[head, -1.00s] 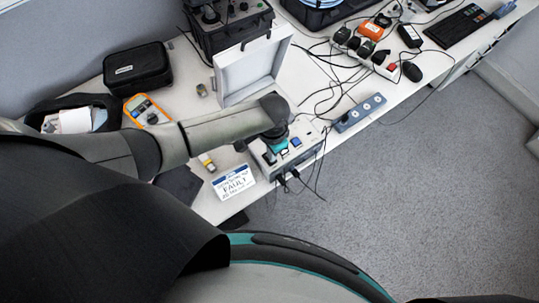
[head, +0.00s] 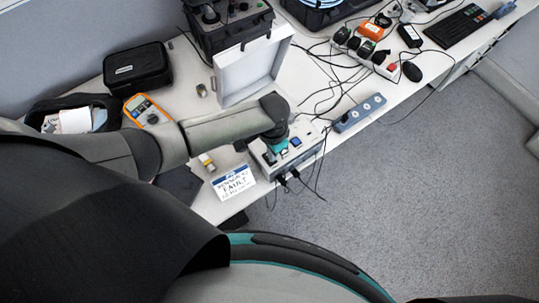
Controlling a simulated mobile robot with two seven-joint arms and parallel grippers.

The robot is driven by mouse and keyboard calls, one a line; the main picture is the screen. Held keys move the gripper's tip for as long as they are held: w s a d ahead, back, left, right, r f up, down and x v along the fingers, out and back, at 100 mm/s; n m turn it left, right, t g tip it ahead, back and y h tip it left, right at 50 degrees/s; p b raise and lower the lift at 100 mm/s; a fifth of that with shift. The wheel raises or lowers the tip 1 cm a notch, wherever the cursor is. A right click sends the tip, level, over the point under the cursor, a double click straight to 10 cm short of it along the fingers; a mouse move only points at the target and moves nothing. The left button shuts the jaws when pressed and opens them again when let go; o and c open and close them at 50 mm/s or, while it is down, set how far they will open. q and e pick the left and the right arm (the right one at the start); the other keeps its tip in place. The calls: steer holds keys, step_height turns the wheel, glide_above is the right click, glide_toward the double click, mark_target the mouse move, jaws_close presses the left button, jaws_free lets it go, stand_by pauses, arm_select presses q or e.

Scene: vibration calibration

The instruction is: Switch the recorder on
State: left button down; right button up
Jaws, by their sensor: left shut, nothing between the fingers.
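The recorder appears to be the pale grey box (head: 306,151) at the table's front edge, with cables plugged into its front. A blue switch or button (head: 296,141) shows on its top. My left arm comes in from the left and ends over the box. My left gripper (head: 269,156) is shut and empty, pointing down at the left part of the box's top. My own wrist hides part of that top, and I cannot tell whether the fingertips touch it. My right gripper is not in view.
A white FAULT card (head: 234,182) stands left of the recorder. A raised white lid (head: 245,73) is behind it. A blue-grey socket strip (head: 360,113) and loose black cables lie to the right. An orange multimeter (head: 146,110) and black case (head: 137,69) are at left.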

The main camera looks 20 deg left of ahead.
arm_select(q)
steer(key=shift+f+b, duration=0.65)
steer(key=shift+f, duration=0.3)
stand_by(0.6)
step_height(320, 180, up, 7)
steer(key=p, duration=0.8)
steer(key=shift+r, duration=0.1)
stand_by(0.3)
